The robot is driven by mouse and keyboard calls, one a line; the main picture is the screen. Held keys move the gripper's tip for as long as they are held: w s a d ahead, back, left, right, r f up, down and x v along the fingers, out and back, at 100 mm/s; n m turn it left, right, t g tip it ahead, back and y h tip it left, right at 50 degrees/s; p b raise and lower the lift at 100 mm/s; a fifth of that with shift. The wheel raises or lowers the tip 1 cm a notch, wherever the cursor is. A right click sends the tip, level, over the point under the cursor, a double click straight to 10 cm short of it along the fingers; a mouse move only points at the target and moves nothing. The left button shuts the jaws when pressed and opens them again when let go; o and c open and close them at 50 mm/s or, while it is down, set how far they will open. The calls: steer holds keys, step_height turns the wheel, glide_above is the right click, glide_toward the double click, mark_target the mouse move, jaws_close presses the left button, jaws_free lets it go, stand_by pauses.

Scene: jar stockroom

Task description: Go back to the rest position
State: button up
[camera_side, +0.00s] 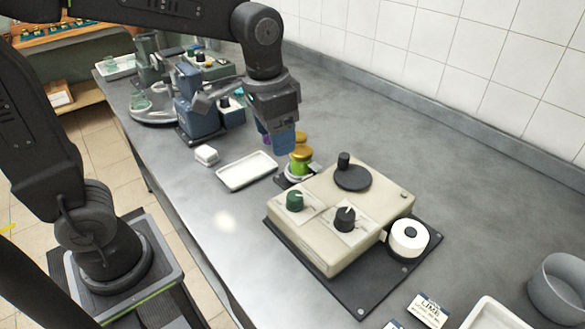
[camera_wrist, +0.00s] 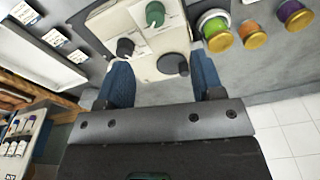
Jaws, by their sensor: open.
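My gripper (camera_side: 283,145) hangs over the grey bench, behind the beige machine in the side view. In the wrist view its two blue fingers stand apart with nothing held between them (camera_wrist: 163,72). A jar with green contents and a gold lid (camera_side: 301,160) stands close by it in the side view. The gripper partly hides the other jars there. The wrist view shows a green jar (camera_wrist: 214,27), an orange jar (camera_wrist: 252,35) and a purple jar with a gold lid (camera_wrist: 294,14) in a row, apart from the fingers.
The beige machine (camera_side: 375,204) with green and black knobs sits on a dark plate; a white roll (camera_side: 409,238) is beside it. A white tray (camera_side: 247,171) and small white block (camera_side: 207,155) lie left. Blue equipment (camera_side: 196,105) stands farther back.

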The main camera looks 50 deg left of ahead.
steer(key=s+a+n+t, duration=0.2)
steer(key=s+a+t, duration=0.2)
steer(key=s, duration=0.7)
steer(key=shift+a+n, duration=0.15)
steer(key=shift+n, duration=0.15)
steer(key=shift+o, duration=0.4)
steer(key=shift+w+r, duration=0.1)
steer(key=shift+r, duration=0.05)
stand_by(0.4)
